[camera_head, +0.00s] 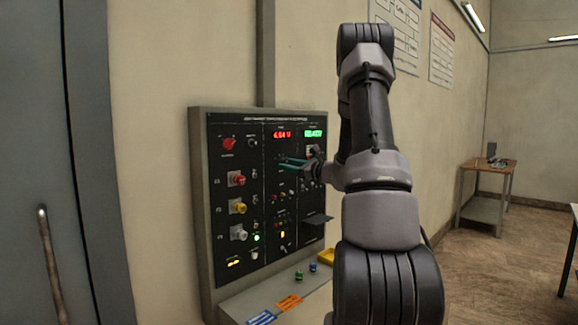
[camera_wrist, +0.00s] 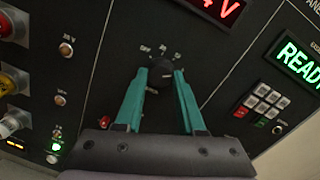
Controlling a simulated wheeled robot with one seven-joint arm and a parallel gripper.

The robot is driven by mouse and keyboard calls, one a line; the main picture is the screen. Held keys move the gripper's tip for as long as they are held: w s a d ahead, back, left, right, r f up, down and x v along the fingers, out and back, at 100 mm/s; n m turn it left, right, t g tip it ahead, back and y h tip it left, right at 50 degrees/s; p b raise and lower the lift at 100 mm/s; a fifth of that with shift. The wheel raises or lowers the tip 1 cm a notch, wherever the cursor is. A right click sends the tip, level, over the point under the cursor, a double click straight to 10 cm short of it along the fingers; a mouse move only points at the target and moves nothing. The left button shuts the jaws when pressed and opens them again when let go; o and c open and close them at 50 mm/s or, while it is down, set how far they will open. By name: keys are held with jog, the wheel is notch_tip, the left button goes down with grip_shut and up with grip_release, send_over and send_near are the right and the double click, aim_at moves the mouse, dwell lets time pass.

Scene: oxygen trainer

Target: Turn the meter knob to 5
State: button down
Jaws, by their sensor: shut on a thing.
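The meter knob (camera_wrist: 156,73) is a round black dial on the black panel, in the upper middle of the wrist view. Small white marks sit in an arc above it, with OFF at the upper left; the other marks and the knob's pointer are too small to read. My gripper (camera_wrist: 160,76) has its teal fingers on either side of the knob and is shut on it. In the head view my gripper (camera_head: 291,162) is against the panel below the red display, and the knob is hidden there.
The panel (camera_head: 262,215) carries a red voltage display (camera_head: 282,134) and a green READY display (camera_head: 314,133). Red, yellow and white knobs (camera_head: 238,208) line its left side. A keypad (camera_wrist: 262,100) is right of my gripper.

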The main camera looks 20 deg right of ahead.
jog(key=shift+f+m, duration=0.1)
jog(key=shift+m, duration=0.2)
jog(key=c, duration=0.5)
grip_release()
jog(key=shift+s, duration=0.1)
jog(key=v, duration=1)
jog(key=shift+s+d, duration=0.15)
jog(key=shift+s, duration=0.2)
